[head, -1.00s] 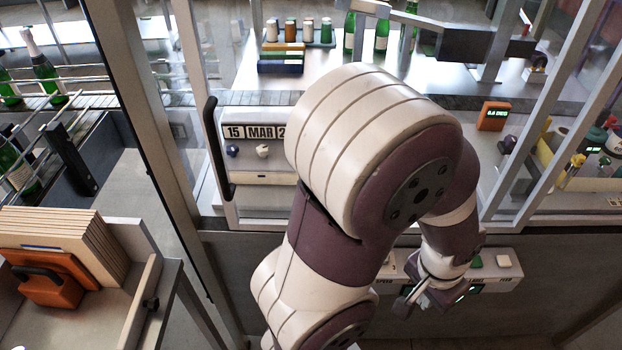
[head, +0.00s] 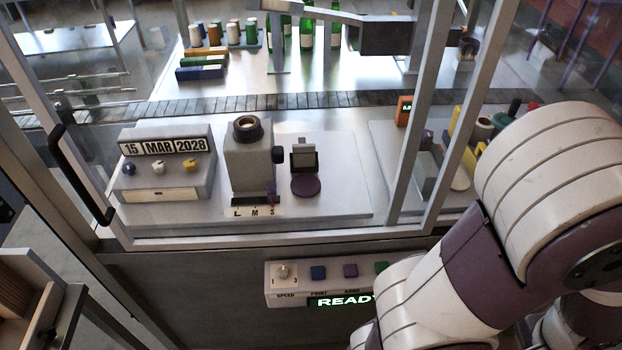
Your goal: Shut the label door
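A framed clear door (head: 280,237) stands in front of the machine, with a black bar handle (head: 75,180) on its left upright. I take this to be the label door; no label names it. Its lower rail lies close along the edge of the machine's front, and I cannot tell whether it is fully shut or slightly ajar. My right arm fills the lower right of the head view, well away from the handle. Its gripper is not visible, being behind the arm or outside the picture. My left gripper is not in view.
Behind the door stand a date unit (head: 165,165) reading 15 MAR 2028 and a grey L-M-S unit (head: 250,165). A control panel (head: 285,290) below shows READY, partly covered by my arm. A dark cart edge (head: 70,325) is at lower left. The space before the handle looks clear.

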